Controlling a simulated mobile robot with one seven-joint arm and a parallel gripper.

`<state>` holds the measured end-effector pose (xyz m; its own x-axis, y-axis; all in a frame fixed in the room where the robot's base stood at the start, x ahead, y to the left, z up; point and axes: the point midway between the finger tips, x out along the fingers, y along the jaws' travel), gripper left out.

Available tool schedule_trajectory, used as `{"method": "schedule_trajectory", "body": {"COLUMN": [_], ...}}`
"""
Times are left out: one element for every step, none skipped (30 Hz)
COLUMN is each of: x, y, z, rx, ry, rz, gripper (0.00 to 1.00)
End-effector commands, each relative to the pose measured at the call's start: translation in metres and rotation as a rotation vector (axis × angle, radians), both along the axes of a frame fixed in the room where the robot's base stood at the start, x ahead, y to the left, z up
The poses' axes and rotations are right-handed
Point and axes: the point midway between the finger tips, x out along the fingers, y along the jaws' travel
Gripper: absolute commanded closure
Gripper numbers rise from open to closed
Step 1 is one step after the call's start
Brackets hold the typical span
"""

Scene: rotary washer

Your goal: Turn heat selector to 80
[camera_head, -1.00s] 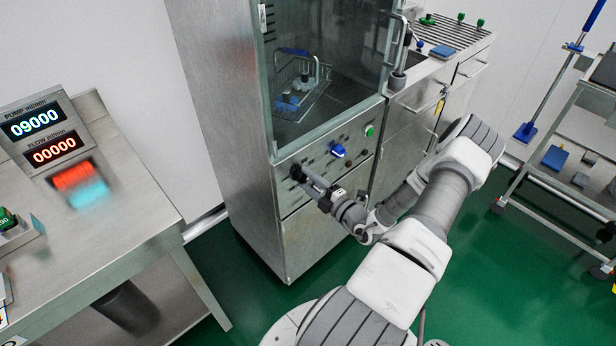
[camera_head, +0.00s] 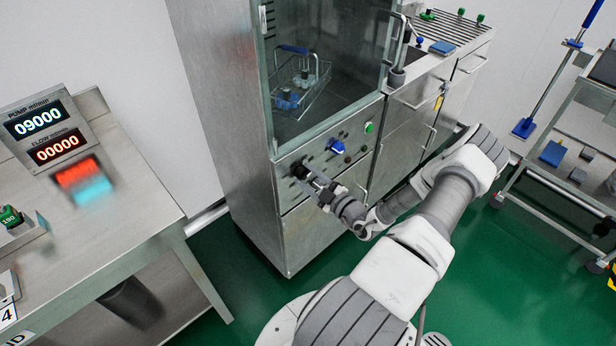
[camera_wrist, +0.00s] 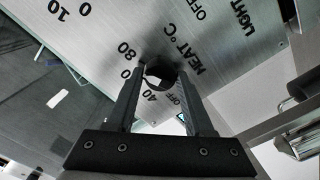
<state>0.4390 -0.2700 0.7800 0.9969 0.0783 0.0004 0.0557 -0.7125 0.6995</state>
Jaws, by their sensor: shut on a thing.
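The heat selector (camera_wrist: 165,72) is a dark round knob on the steel panel, beside the "HEAT °C" print. In the wrist view, 80, 40 and OFF show around it. In the head view the dark knob (camera_head: 297,171) is at the left of the panel, partly behind my gripper (camera_head: 308,179). My gripper (camera_wrist: 162,78) is shut on the heat selector, with one finger on each side of it. The knob's pointer mark is too dark to read, so I cannot tell its setting.
A blue knob (camera_head: 337,146) and a green button (camera_head: 369,127) sit to the right on the same panel. The glass door (camera_head: 325,65) is above, with a wire basket (camera_head: 302,85) behind it. A bench (camera_head: 130,190) with pump displays stands left.

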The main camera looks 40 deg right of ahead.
Motion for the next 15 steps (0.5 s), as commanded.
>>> {"method": "schedule_trajectory", "body": {"x": [-0.0013,-0.0013,-0.0013,-0.0013,-0.0013,-0.0013,-0.0013,-0.0013,-0.0013,-0.0013,-0.0013,-0.0013,-0.0013,-0.0012,-0.0011], "y": [0.0011,0.0011,0.0011,0.0012,0.0012,0.0012,0.0013,0.0013,0.0013,0.0013,0.0013,0.0013,0.0013,0.0012,0.0011], "z": [-0.0025,-0.0026,-0.0026,-0.0027,-0.0027,-0.0027,-0.0027,-0.0027,-0.0027,-0.0028,-0.0028,-0.0028,-0.0027,-0.0025,-0.0023], "rx": [0.006,0.007,0.008,0.008,0.008,0.008,0.008,0.008,0.008,0.008,0.008,0.008,0.008,0.008,0.008], "ry": [0.007,0.007,0.007,0.007,0.007,0.007,0.007,0.007,0.007,0.007,0.007,0.007,0.007,0.006,0.006], "rz": [0.001,0.001,0.001,0.001,0.001,0.001,0.001,0.001,0.001,0.001,0.001,0.001,0.001,0.001,0.001], "gripper": [1.00,1.00,1.00,1.00,1.00,1.00,1.00,1.00,1.00,1.00,1.00,0.41,0.35,0.30,0.23]}}
